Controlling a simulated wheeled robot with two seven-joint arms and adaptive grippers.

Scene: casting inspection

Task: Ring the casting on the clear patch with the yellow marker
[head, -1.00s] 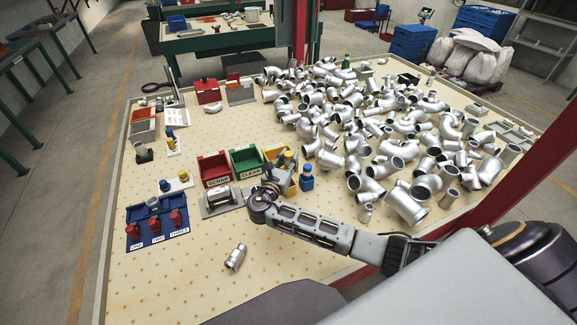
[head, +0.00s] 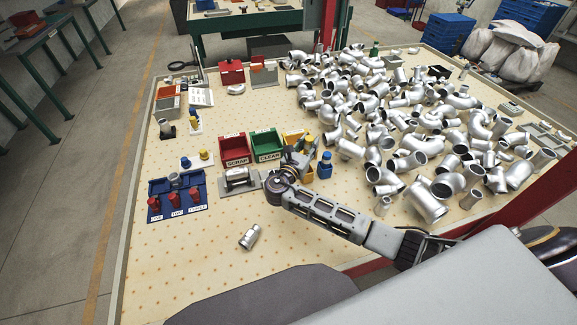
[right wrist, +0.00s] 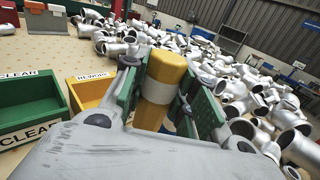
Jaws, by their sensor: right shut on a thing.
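A silver pipe casting (head: 250,236) lies alone on the clear front part of the dotted tabletop (head: 190,270), apart from my gripper. My right gripper (head: 301,158) is above the table beside the yellow bin, behind and to the right of that casting. It is shut on the yellow marker (right wrist: 163,85), which has a pale band and stands between the green finger pads in the right wrist view. The marker's lower end is hidden there by the gripper body. My left gripper is not in view.
A red SCRAP bin (head: 234,146), a green CLEAR bin (head: 267,142) and a yellow REWORK bin (right wrist: 87,91) stand near the gripper. A blue bottle (head: 325,167) is close by. Another casting (head: 237,175) sits on a grey stand. A large casting heap fills the right.

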